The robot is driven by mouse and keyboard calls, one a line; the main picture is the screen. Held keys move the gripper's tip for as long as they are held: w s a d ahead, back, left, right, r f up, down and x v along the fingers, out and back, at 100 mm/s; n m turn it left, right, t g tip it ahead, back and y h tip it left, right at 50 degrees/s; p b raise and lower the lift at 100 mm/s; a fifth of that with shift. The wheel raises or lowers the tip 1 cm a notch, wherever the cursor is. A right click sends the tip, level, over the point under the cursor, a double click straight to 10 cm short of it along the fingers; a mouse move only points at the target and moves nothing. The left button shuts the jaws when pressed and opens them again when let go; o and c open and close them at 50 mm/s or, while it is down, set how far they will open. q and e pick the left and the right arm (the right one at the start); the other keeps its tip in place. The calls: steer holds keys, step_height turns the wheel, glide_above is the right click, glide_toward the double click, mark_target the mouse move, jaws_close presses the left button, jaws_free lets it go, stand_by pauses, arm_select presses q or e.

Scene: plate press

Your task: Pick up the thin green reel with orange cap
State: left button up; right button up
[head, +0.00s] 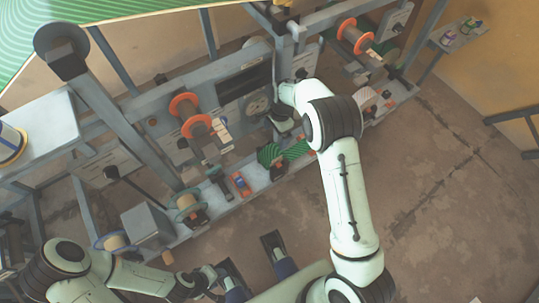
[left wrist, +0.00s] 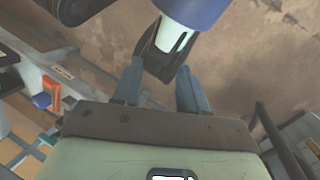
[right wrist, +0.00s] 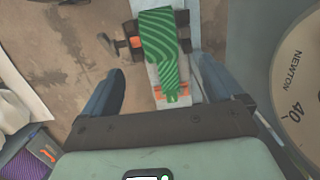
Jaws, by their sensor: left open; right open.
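A green striped reel (head: 295,150) with orange parts sits on the low ledge of the grey machine in the head view, partly hidden by my right arm. In the right wrist view the green striped piece (right wrist: 160,40) shows ahead between the fingers, with an orange band (right wrist: 172,92) at its near end. My right gripper (right wrist: 160,68) is open and empty, its fingers either side of the green piece in that view; whether they are level with it I cannot tell. My left gripper (left wrist: 160,68) is open and empty, low at the front left, away from the reel.
Orange-flanged reels (head: 185,105) are mounted on the grey frame. A red and blue item (head: 241,184) lies on the ledge. The brown floor (head: 430,170) at right is clear.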

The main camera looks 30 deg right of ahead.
steer(key=b, duration=0.1)
glide_above(272, 150)
steer(key=f, duration=0.6)
steer(key=shift+s+d+f, duration=0.15)
steer(key=shift+s+d, duration=0.1)
steer(key=shift+d, duration=0.05)
steer(key=shift+w+a+f+b, duration=0.1)
steer(key=shift+f+b, duration=0.1)
steer(key=shift+f, duration=0.75)
steer(key=shift+s+a+f+b, duration=0.15)
steer(key=shift+f+b, duration=0.1)
steer(key=shift+f, duration=0.7)
steer(key=shift+w+a+f+b, duration=0.1)
steer(key=shift+w+f+b, duration=0.1)
steer(key=shift+f, duration=0.75)
steer(key=c, duration=1.3)
steer(key=shift+r, duration=0.1)
steer(key=shift+c, duration=1.2)
arm_select(q)
steer(key=shift+t+y, duration=0.3)
steer(key=shift+t, duration=0.3)
steer(key=w+f, duration=0.1)
steer(key=w+a+f, duration=0.1)
steer(key=w+f, duration=0.1)
steer(key=shift+w+a, duration=0.15)
steer(key=shift+a, duration=0.1)
arm_select(e)
steer(key=shift+r, duration=0.1)
